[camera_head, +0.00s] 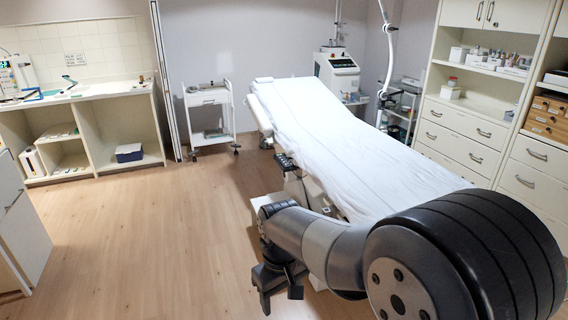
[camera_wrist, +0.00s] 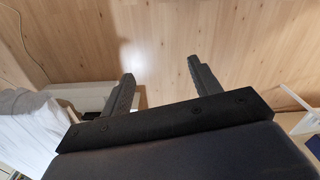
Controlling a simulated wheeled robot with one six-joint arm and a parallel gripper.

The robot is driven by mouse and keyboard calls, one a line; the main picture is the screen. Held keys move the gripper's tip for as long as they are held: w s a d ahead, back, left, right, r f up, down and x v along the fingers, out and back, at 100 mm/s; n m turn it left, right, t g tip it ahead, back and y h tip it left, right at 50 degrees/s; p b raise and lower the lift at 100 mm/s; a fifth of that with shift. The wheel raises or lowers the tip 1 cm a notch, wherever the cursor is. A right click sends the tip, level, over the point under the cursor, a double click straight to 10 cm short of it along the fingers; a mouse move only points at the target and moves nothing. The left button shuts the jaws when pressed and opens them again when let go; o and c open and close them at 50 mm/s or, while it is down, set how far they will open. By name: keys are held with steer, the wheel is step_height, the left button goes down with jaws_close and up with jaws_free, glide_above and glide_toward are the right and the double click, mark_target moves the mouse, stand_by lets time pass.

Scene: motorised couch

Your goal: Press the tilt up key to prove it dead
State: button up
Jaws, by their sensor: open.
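The couch (camera_head: 335,140) has a white sheet and runs away from me in the head view. A small dark key panel (camera_head: 286,162) sits on its left side. Its keys are too small to tell apart, so I cannot pick out the tilt up key. My gripper (camera_head: 281,291) hangs low near the couch's front end, pointing down, nearer to me than the panel and apart from it. In the wrist view my gripper (camera_wrist: 160,72) is open and empty, with bare floor between its fingers. The panel is not recognisable in the wrist view.
Wooden floor (camera_head: 165,230) is clear left of the couch. A white trolley (camera_head: 208,112) stands at the back, beside a counter (camera_head: 85,95) with shelves. Drawer cabinets (camera_head: 460,140) line the right side. A white machine (camera_head: 337,75) stands behind the couch.

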jaws_close()
stand_by(0.6)
stand_by(1.0)
